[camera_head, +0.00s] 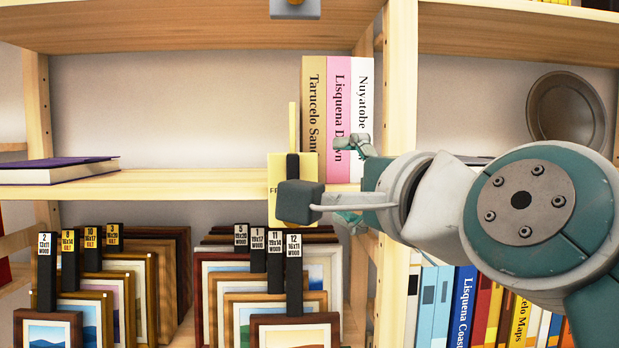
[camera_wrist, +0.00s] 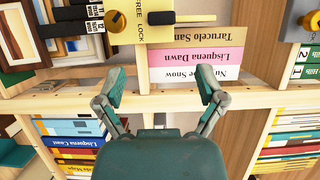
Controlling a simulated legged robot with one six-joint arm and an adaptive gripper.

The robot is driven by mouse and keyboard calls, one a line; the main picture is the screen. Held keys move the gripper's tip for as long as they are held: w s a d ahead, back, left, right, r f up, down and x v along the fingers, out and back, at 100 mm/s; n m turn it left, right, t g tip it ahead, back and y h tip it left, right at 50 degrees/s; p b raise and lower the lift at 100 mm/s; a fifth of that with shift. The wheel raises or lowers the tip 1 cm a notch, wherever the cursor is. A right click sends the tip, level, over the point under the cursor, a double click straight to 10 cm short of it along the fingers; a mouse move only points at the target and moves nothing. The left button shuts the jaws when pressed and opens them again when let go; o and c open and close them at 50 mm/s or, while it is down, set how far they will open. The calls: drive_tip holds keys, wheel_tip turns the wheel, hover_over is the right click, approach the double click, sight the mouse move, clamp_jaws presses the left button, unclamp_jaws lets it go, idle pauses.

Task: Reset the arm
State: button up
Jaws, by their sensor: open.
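My arm reaches in from the right in the head view, with my gripper (camera_head: 352,180) in front of the middle shelf. In the wrist view my gripper (camera_wrist: 161,90) has its two fingers spread wide with nothing between them. A cream plate (camera_head: 279,190) marked FREE and LOCK, with a dark lever, is just left of my gripper. The plate also shows at the top of the wrist view (camera_wrist: 153,30), beyond the fingertips. Part of the plate is hidden behind a dark block and grey bar in the head view.
Upright books (camera_head: 337,110) stand behind my gripper on the middle shelf (camera_head: 190,184). Framed prints (camera_head: 290,330) with black tags stand below left. A wooden post (camera_head: 401,100) stands close by.

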drive_tip(key=d+f+n+g+h, duration=0.2)
drive_tip(key=f+n+g, duration=0.15)
drive_tip(key=f, duration=0.75)
drive_tip(key=d+f+n+g+h, duration=0.1)
drive_tip(key=f+n+g+h, duration=0.2)
drive_tip(key=f, duration=0.9)
drive_tip(key=s+d+f+n+g, duration=0.2)
drive_tip(key=s+f+n, duration=0.1)
drive_tip(key=f, duration=0.5)
drive_tip(key=s+d+f+n+g+h, duration=0.1)
drive_tip(key=s+d+f+n+g, duration=0.1)
drive_tip(key=f, duration=0.6)
drive_tip(key=s+d+n, duration=0.1)
drive_tip(key=s+n, duration=0.1)
drive_tip(key=s, duration=0.1)
drive_tip(key=shift+s+f+g, duration=0.2)
drive_tip(key=shift+f+g, duration=0.1)
drive_tip(key=shift+g, duration=0.05)
